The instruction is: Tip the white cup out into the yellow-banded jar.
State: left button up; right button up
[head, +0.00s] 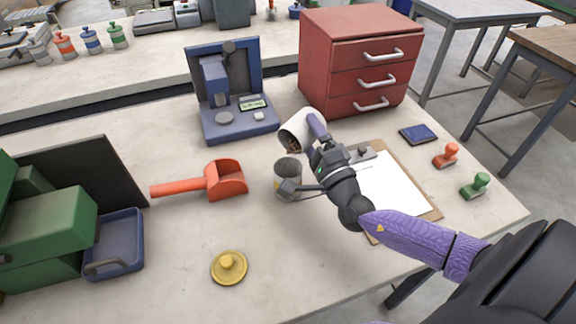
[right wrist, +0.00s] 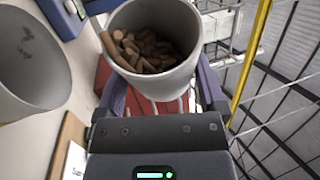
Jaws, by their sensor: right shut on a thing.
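The white cup (head: 293,132) is held in the air by my right gripper (head: 316,130), whose purple fingers are shut on it. The cup is tilted, its mouth towards the lower left in the head view. In the right wrist view many brown pellets lie inside the cup (right wrist: 183,62). The grey jar (head: 289,170) stands open and upright on the table, just below the cup's mouth and apart from it. Part of my right wrist hides its front, so its band barely shows. In the right wrist view the jar (right wrist: 28,85) shows a few small dark bits inside. My left gripper is out of view.
A yellow knobbed lid (head: 229,268) lies at the front. An orange scoop (head: 208,184) lies left of the jar. A blue machine (head: 232,127) and a red drawer unit (head: 340,75) stand behind. A clipboard (head: 425,208) and stamps (head: 475,187) are at the right.

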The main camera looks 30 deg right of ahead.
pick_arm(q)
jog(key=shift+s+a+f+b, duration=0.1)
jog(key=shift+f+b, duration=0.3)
pick_arm(e)
jog(key=shift+s+a+r+n+t+y, duration=0.15)
jog(key=shift+n+t+y, duration=0.1)
jog(key=shift+n, duration=0.45)
jog(key=shift+w+a+r+n+t+y, duration=0.15)
jog(key=shift+n+t+y, duration=0.1)
jog(key=shift+n, duration=0.45)
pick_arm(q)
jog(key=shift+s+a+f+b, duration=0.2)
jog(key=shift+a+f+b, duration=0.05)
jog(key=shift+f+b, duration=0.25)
pick_arm(e)
jog(key=shift+s+a+f+n+y, duration=0.1)
jog(key=shift+f+n+y, duration=0.25)
jog(key=shift+n, duration=0.25)
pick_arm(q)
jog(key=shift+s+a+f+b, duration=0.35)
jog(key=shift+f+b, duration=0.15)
pick_arm(e)
jog(key=shift+a+f+n+y, duration=0.15)
jog(key=shift+f+n+y, duration=0.1)
jog(key=shift+n, duration=0.35)
